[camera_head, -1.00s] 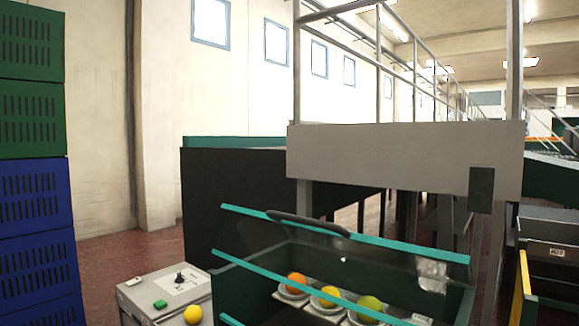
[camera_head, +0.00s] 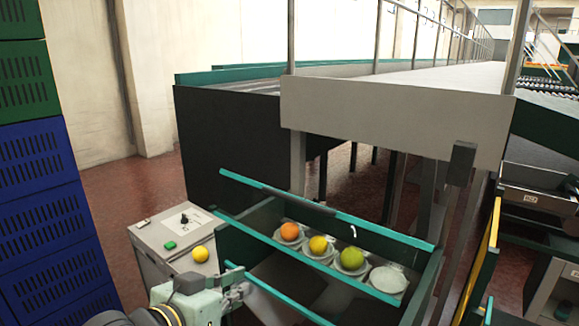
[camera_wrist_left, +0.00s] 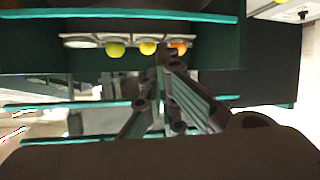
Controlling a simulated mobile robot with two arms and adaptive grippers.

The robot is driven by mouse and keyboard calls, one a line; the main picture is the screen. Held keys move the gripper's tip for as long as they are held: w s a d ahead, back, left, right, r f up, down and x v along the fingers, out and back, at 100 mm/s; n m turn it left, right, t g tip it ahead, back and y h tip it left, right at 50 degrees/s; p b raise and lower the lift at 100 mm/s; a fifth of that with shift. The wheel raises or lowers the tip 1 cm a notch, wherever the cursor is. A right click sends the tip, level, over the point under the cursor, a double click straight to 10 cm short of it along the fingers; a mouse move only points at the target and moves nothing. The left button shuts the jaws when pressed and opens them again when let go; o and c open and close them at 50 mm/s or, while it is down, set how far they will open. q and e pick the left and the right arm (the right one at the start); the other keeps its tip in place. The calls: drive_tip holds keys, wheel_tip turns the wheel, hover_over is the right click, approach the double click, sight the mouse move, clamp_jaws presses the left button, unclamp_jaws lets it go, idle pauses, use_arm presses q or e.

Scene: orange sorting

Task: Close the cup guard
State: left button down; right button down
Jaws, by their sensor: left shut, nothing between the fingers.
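The cup guard is a see-through panel with a teal top bar (camera_head: 395,233) and a dark handle (camera_head: 300,199). In the head view it stands raised behind and above a row of white cups (camera_head: 387,279). An orange fruit (camera_head: 290,231), a yellow fruit (camera_head: 318,245) and a green fruit (camera_head: 351,258) sit in cups; the rightmost cup is empty. My left gripper (camera_head: 243,290) is shut and empty, at the near left of the teal-edged box, below the guard handle in the picture. In the left wrist view its fingers (camera_wrist_left: 163,75) meet below the fruit row. My right gripper is out of view.
Stacked blue and green crates (camera_head: 40,210) stand at far left. A conveyor (camera_head: 400,85) lies behind.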

use_arm(q)
drive_tip(key=d+r+m+t+h, duration=0.1)
drive_tip(key=d+r+m+h, duration=0.1)
drive_tip(key=r, duration=1)
drive_tip(key=d+r+m+t+h, duration=0.1)
drive_tip(key=d+r+h, duration=0.2)
drive_tip(key=r, duration=0.9)
drive_tip(key=p+x, duration=0.1)
drive_tip(key=x, duration=0.2)
drive_tip(key=p+x, duration=0.2)
drive_tip(key=x, duration=0.1)
drive_tip(key=p+x, duration=0.1)
drive_tip(key=x, duration=0.2)
drive_tip(key=shift+d+r+p, duration=0.1)
drive_tip(key=shift+r+p, duration=0.2)
drive_tip(key=shift+p, duration=0.05)
drive_tip(key=f, duration=0.1)
drive_tip(key=s+f, duration=0.1)
drive_tip(key=a+f+p, duration=0.1)
drive_tip(key=f, duration=0.1)
drive_tip(key=shift+s+f, duration=0.1)
drive_tip(key=shift+s, duration=0.1)
drive_tip(key=shift+w, duration=0.1)
